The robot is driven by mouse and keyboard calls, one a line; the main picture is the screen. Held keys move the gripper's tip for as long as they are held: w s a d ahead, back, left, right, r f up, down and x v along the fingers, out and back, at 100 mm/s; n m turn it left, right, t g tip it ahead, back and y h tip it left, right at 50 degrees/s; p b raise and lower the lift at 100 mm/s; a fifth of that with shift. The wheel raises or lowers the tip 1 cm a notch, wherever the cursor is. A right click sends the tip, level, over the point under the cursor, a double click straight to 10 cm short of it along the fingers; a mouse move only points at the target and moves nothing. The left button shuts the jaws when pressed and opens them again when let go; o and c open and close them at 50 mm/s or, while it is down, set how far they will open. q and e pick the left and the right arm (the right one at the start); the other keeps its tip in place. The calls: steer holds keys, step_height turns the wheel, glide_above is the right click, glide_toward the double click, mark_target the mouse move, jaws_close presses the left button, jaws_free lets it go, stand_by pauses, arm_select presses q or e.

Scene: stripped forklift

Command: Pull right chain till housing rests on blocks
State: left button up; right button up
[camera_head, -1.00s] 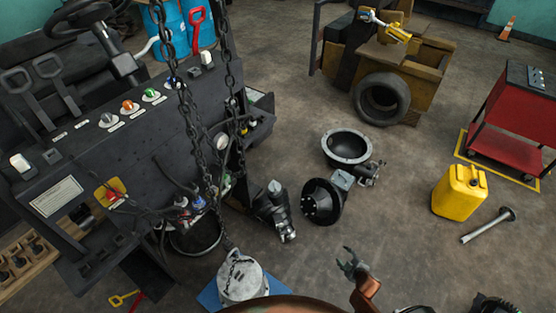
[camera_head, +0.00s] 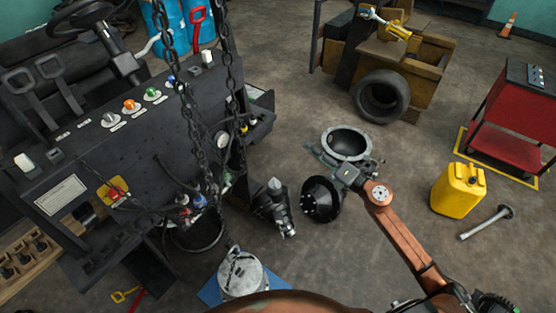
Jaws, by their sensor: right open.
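Two dark chains hang from the top edge in the left half of the head view. The right chain (camera_head: 229,85) runs down in front of the dark forklift body; the left chain (camera_head: 184,95) hangs beside it. A grey metal bucket-shaped piece (camera_head: 243,274) is at the bottom middle by the chain's lower end; I cannot tell if it is the housing. No blocks can be made out clearly. My right gripper (camera_head: 325,152) is open, beside the round metal bowl-shaped part, well right of the chains. Whether it touches the part is unclear. My left gripper is not in view.
The bowl-shaped part (camera_head: 352,143), a black round drive part (camera_head: 321,200) and a dark motor-like part (camera_head: 273,206) lie on the floor. A yellow canister (camera_head: 458,190) and a red cart (camera_head: 509,125) stand at right. The forklift body (camera_head: 110,165) fills the left.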

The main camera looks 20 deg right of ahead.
steer(key=s+a+r+n+g+y, duration=0.1)
steer(key=s+a+r+n+y, duration=0.15)
steer(key=a+r+n, duration=0.3)
steer(key=s+a+r+n+g+y, duration=0.1)
steer(key=s+a+r+n+y, duration=0.1)
steer(key=s+a+r+n, duration=0.3)
steer(key=n+g+y+p, duration=0.1)
steer(key=n+g+p, duration=0.15)
steer(key=n, duration=0.25)
glide_toward(241, 152)
steer(key=w+b, duration=0.1)
steer(key=p+x, duration=0.3)
steer(key=x, duration=0.1)
steer(key=shift+w+d+f, duration=0.1)
steer(key=p+x, duration=0.1)
steer(key=x, duration=0.1)
steer(key=p+x, duration=0.1)
steer(key=x, duration=0.1)
steer(key=p+x, duration=0.1)
steer(key=shift+w+a+f, duration=0.25)
steer(key=shift+a+f, duration=0.05)
steer(key=shift+f, duration=0.2)
steer(key=shift+c, duration=0.2)
jaws_close()
